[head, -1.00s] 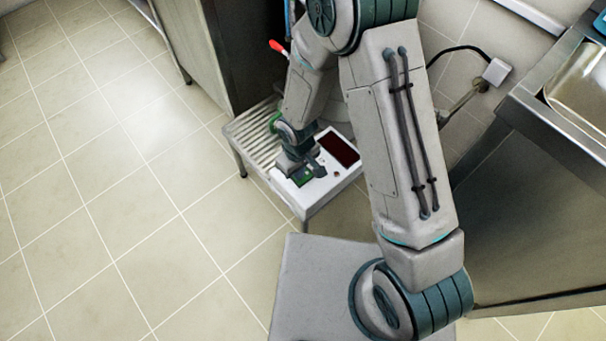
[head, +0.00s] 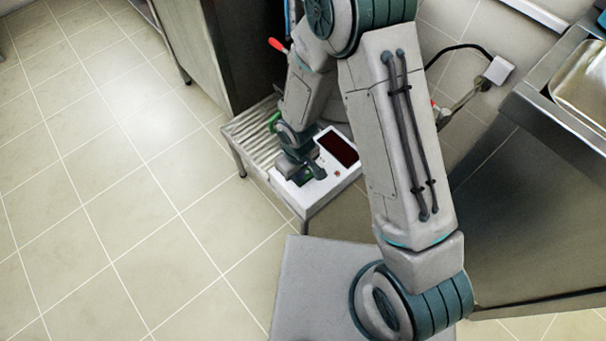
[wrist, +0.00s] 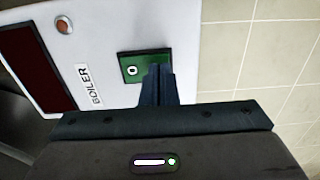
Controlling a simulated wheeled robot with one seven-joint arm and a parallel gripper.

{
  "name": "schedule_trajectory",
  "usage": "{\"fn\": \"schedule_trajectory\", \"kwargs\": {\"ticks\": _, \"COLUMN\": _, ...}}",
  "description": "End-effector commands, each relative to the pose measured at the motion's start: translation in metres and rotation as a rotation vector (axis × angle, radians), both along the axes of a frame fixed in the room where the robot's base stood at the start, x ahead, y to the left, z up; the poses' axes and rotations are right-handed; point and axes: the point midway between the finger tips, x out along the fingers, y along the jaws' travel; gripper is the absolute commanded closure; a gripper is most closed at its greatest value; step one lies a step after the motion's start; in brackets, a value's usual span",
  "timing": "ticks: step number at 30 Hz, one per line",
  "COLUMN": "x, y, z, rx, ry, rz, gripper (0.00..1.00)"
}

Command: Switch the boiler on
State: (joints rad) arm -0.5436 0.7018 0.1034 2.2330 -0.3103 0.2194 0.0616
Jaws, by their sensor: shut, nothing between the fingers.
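The boiler's white control panel (wrist: 185,25) fills the left of the wrist view, with a "BOILER" label (wrist: 88,84) on it. A green rocker switch (wrist: 130,57) with a white "O" mark on its visible end is set in the panel. My gripper (wrist: 157,72) is shut and empty, its fingertips over the switch, covering its nearer part. I cannot tell whether they touch it or which way the rocker is tipped. In the head view the white panel (head: 343,181) shows on a low stand, with my gripper (head: 303,176) pointing down at it.
A dark display window (wrist: 32,55) and a small orange-red round lamp (wrist: 64,25) sit beside the label. A slatted rack (head: 246,130) adjoins the panel. A steel cabinet (head: 200,45) stands behind, and a sink counter (head: 545,130) is at right. Tiled floor is clear at left.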

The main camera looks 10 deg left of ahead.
Motion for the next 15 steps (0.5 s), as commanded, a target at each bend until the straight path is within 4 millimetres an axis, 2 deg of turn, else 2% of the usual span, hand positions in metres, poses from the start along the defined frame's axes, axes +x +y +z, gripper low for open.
{"fn": "schedule_trajectory", "kwargs": {"ticks": 7, "x": 0.0, "y": 0.0, "z": 0.001, "rx": 0.0, "ry": 0.0, "rz": 0.0, "gripper": 1.0}}
{"fn": "schedule_trajectory", "kwargs": {"ticks": 15, "x": 0.0, "y": 0.0, "z": 0.022, "rx": 0.0, "ry": 0.0, "rz": -0.001, "gripper": 1.0}}
